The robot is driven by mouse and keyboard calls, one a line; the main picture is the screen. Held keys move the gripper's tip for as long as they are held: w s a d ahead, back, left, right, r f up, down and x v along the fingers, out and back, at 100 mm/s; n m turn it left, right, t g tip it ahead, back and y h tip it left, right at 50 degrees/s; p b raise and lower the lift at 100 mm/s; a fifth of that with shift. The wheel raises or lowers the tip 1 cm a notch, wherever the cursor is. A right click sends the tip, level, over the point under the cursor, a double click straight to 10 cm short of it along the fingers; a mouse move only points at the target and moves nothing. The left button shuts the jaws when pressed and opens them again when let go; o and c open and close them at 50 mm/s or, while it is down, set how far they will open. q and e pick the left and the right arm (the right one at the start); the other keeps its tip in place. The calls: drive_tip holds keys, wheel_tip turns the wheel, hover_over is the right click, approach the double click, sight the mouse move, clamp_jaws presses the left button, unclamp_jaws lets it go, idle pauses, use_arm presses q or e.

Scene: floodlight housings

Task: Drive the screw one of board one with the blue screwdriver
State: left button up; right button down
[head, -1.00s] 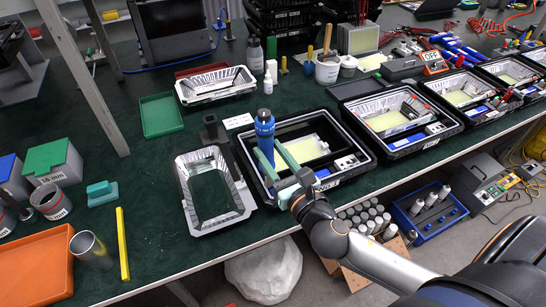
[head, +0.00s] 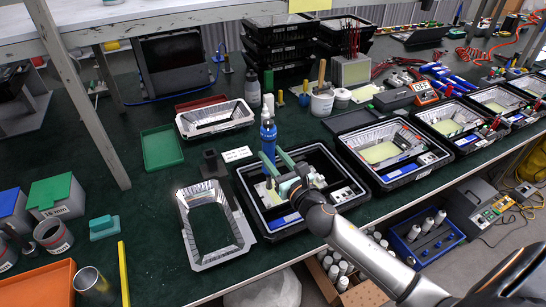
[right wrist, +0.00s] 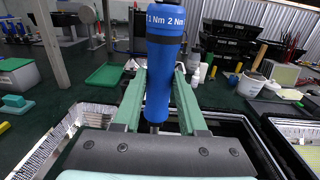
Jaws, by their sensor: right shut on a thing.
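My right gripper (head: 272,160) is shut on the blue screwdriver (head: 268,134) and holds it nearly upright over the nearest black housing tray (head: 250,212). In the right wrist view the screwdriver (right wrist: 165,65) stands between the two green fingers, its "1 Nm 2 Nm" marking towards the camera. A short piece of metal shaft shows below the handle; its tip is hidden. The arm and fingers cover much of the tray's inside, including most of a pale board. I cannot make out screw one. My left gripper is not in view.
An empty silver frame (head: 188,220) lies just left of the tray. A second housing with a yellowish board (head: 380,152) stands to the right, with more beyond. A white bottle and a white tub (head: 322,103) stand behind.

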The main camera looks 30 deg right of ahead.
sight(270, 181)
drive_tip(key=shift+r, duration=0.1)
wheel_tip(270, 181, down, 8)
drive_tip(key=b, duration=0.6)
drive_tip(key=shift+r+b, duration=0.15)
drive_tip(key=shift+b, duration=0.25)
idle(0.5)
drive_tip(key=shift+f+b, duration=0.55)
drive_tip(key=shift+f, duration=0.1)
idle(0.8)
drive_tip(key=shift+s+f+b, duration=0.15)
drive_tip(key=shift+f+b, duration=0.25)
drive_tip(key=shift+f, duration=0.35)
idle(1.9)
drive_tip(key=shift+r, duration=0.1)
